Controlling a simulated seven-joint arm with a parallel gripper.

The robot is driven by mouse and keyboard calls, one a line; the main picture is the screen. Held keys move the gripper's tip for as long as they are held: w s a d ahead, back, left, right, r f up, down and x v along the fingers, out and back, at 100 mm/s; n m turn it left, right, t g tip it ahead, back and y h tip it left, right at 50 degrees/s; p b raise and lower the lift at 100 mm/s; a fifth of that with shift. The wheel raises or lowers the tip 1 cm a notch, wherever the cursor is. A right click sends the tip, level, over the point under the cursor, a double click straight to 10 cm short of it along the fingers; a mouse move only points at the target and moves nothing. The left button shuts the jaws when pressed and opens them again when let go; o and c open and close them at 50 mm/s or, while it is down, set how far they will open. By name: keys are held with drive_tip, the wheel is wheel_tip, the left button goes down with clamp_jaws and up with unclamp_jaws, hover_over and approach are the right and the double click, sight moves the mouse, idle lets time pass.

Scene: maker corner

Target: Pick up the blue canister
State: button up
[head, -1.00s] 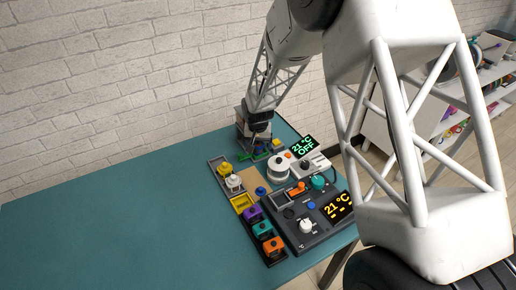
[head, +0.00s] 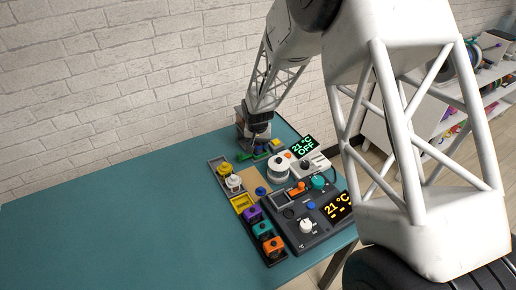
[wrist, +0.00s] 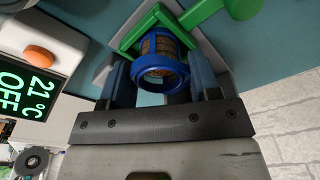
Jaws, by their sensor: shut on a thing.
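The blue canister (wrist: 165,64) shows in the wrist view as a blue ring-ended frame around a brown core. It sits between the two fingers of my gripper (wrist: 160,75), one finger on each side, and the gripper is shut on it. A green frame (wrist: 128,38) lies around or just behind the canister; I cannot tell whether they touch. In the head view my gripper (head: 258,142) is down at the far right end of the teal table, and the canister there is small and mostly hidden by it.
A display unit reading 21 °C OFF (head: 303,144) and a white spool (head: 279,167) stand close to the gripper. A dark control panel (head: 320,221) and a row of coloured parts in trays (head: 273,251) are nearer. The table's left side (head: 110,235) is clear; a brick wall stands behind.

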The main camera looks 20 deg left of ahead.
drive_tip(key=shift+r, duration=0.15)
wheel_tip(320, 180, up, 18)
drive_tip(key=shift+f, duration=0.15)
idle(0.7)
idle(0.6)
drive_tip(key=s+a+f, duration=0.3)
drive_tip(key=a, duration=0.1)
drive_tip(key=s+a+f+n, duration=0.1)
drive_tip(key=s+a+f, duration=0.3)
drive_tip(key=s+a+f+n, duration=0.1)
drive_tip(key=s+a+f, duration=0.2)
drive_tip(key=a+f, duration=0.1)
drive_tip(key=shift+s+a+f, duration=0.1)
drive_tip(key=shift+s+a, duration=0.1)
drive_tip(key=shift+a, duration=0.35)
drive_tip(key=shift+f, duration=0.25)
drive_tip(key=shift+f, duration=3)
drive_tip(key=shift+f, duration=0.55)
